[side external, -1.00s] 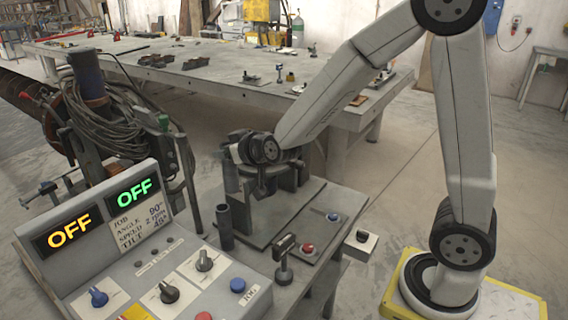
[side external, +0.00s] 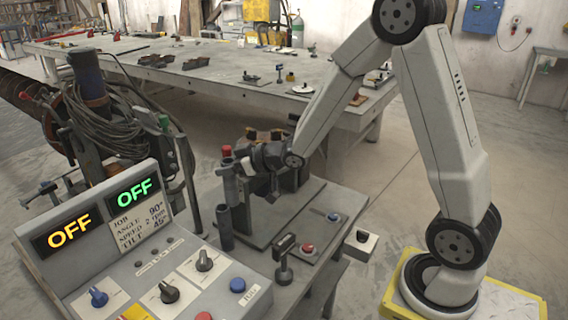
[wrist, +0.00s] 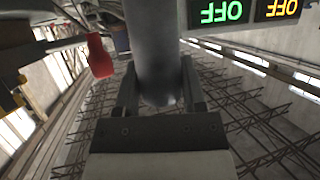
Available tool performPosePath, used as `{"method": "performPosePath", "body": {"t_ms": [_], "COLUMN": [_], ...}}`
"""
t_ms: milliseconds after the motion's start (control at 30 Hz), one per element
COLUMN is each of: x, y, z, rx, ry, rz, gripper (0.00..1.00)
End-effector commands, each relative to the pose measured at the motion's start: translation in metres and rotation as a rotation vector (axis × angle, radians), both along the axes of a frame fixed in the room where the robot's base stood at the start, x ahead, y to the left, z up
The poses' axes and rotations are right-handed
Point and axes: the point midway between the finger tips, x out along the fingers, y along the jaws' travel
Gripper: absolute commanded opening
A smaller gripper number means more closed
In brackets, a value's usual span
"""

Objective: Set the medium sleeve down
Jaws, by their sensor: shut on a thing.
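My gripper (side external: 243,168) is shut on a grey tube, the medium sleeve (side external: 230,184). The sleeve is upright and to the left of the positioner (side external: 287,175). In the wrist view the sleeve (wrist: 157,45) passes between the two fingers of my gripper (wrist: 158,90). A darker tube (side external: 224,228) stands upright on the bench, just below and in front of the held sleeve in the side view. I cannot tell whether the held sleeve touches anything below it.
A red-topped part (side external: 226,151) is close to the held sleeve; a red knob (wrist: 99,56) shows in the wrist view. The control panel (side external: 150,262) stands at front left, both displays reading OFF. A small stand (side external: 284,260) and a button box (side external: 333,218) are on the bench.

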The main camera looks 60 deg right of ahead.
Motion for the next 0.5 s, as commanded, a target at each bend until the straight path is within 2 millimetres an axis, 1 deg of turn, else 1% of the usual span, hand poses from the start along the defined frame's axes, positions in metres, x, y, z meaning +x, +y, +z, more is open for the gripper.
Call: {"method": "performPosePath", "body": {"t_ms": [267, 500], "x": [-0.012, -0.031], "y": [0.000, 0.002], "z": [-0.025, -0.050], "rx": [0.002, 0.002], "ry": [0.000, 0.000], "rz": [0.158, 0.320], "gripper": [0.00, 0.00]}}
